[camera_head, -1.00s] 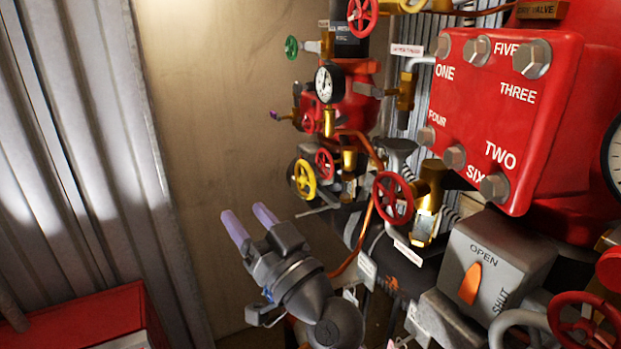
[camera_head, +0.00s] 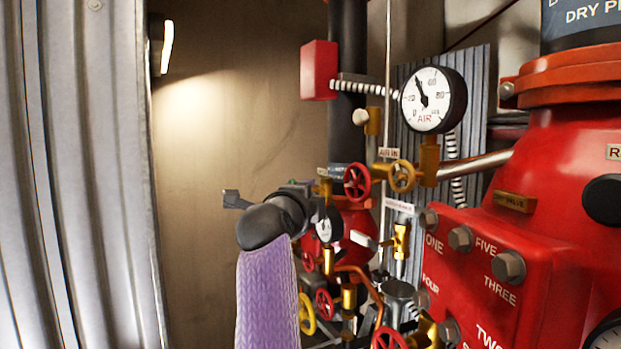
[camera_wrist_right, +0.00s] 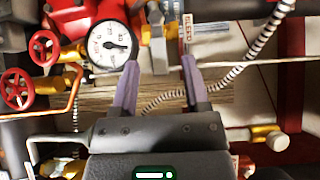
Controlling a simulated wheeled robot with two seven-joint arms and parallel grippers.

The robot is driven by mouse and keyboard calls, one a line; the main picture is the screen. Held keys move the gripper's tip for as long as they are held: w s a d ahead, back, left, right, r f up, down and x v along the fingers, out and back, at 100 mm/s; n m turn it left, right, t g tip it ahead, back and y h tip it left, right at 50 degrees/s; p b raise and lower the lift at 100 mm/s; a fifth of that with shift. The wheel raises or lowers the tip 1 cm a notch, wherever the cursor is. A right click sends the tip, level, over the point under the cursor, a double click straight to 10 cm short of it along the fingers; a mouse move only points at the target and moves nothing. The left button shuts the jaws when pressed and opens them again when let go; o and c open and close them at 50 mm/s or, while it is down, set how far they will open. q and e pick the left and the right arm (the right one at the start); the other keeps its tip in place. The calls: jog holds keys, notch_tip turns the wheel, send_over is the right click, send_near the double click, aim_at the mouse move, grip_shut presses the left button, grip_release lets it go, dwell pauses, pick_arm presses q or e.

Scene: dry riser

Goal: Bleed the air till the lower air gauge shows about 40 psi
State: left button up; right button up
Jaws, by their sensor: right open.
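In the head view a large dial gauge marked AIR (camera_head: 433,100) has its needle pointing up and slightly left. A smaller, lower gauge (camera_head: 323,230) is partly hidden behind my dark arm; its reading is too small to tell. My right gripper (camera_wrist_right: 159,62) is open and empty in the right wrist view, its two purple fingers apart. A white dial gauge (camera_wrist_right: 108,44) stands beside the left finger there; I cannot tell for certain which gauge it is. A small tag (camera_wrist_right: 189,28) shows by the right finger. My left gripper is not in view.
A red handwheel (camera_head: 357,182) and a yellow one (camera_head: 402,176) sit below the big gauge. Another yellow handwheel (camera_head: 307,314) is lower down. The red valve body (camera_head: 560,180) fills the right side.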

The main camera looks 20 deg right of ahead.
aim_at(329, 235)
jog(key=shift+w+d+f, duration=0.1)
jog(key=shift+w+d, duration=0.4)
jog(key=shift+w, duration=0.05)
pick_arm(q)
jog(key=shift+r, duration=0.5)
pick_arm(e)
grip_shut()
pick_arm(q)
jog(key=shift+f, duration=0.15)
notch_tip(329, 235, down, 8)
jog(key=b, duration=0.7)
jog(key=shift+b, duration=0.4)
pick_arm(e)
jog(key=shift+w+a+f+m+t+h, duration=0.1)
jog(key=shift+f+m+t+h, duration=0.3)
jog(key=shift+m+h, duration=0.4)
jog(key=shift+w+d+f+m+t+h, duration=0.1)
jog(key=shift+f+m+t+h, duration=0.35)
jog(key=shift+m, duration=0.55)
jog(key=shift+w+a+f+m+t+h, duration=0.1)
jog(key=shift+f+m+t+h, duration=0.15)
jog(key=shift+f+m+h, duration=0.5)
jog(key=shift+r+m, duration=0.25)
